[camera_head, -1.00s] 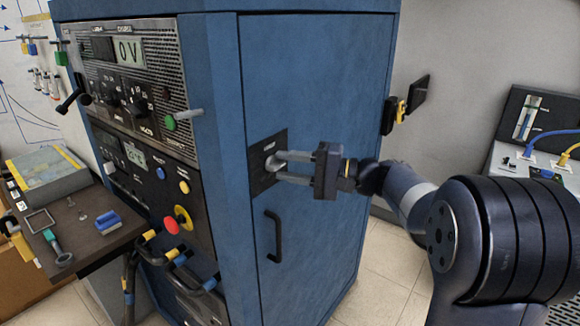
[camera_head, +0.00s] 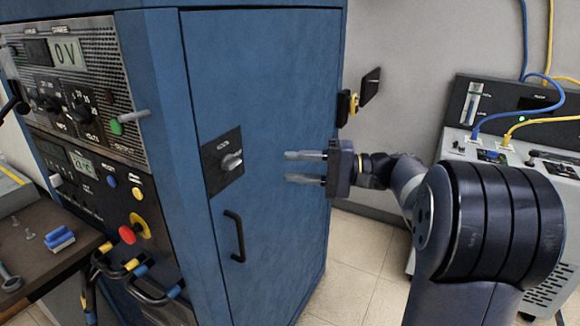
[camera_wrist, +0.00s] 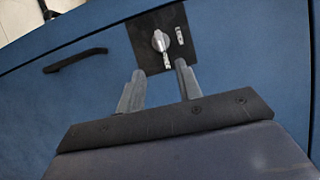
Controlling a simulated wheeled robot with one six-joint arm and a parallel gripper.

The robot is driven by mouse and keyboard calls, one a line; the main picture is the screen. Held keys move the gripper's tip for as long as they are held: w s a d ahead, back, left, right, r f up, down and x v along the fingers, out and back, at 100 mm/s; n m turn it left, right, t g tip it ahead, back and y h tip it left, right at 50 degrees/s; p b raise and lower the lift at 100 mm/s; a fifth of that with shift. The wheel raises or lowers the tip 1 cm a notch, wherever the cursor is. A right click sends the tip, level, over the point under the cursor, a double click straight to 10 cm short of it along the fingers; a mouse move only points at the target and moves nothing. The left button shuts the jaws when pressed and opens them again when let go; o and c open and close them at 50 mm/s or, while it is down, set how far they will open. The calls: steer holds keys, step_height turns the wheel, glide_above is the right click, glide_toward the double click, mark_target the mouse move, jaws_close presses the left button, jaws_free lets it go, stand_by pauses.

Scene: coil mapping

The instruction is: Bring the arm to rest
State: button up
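My gripper (camera_head: 307,168) is open and empty, its two grey fingers apart and pointing left in the head view. It is in front of the blue cabinet's side panel (camera_head: 265,90), to the right of a silver rotary knob (camera_head: 231,161) on a black plate (camera_head: 214,183). A gap shows between the fingertips and the knob. In the wrist view my gripper's fingers (camera_wrist: 157,88) point toward the knob (camera_wrist: 160,42) and its plate, and they hold nothing. My arm reaches in from the right.
A black door handle (camera_head: 235,236) is below the knob. A bench with a blue brush-like object (camera_head: 60,239) stands at the left. A grey unit (camera_head: 470,147) with blue and yellow cables is at the right. Tiled floor (camera_head: 355,265) is open between cabinet and unit.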

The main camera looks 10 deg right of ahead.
mark_target(238, 163)
steer(key=shift+a, duration=0.15)
steer(key=x, duration=1)
steer(key=shift+w+a+p, duration=0.15)
steer(key=shift+a+p, duration=0.15)
steer(key=shift+d, duration=0.15)
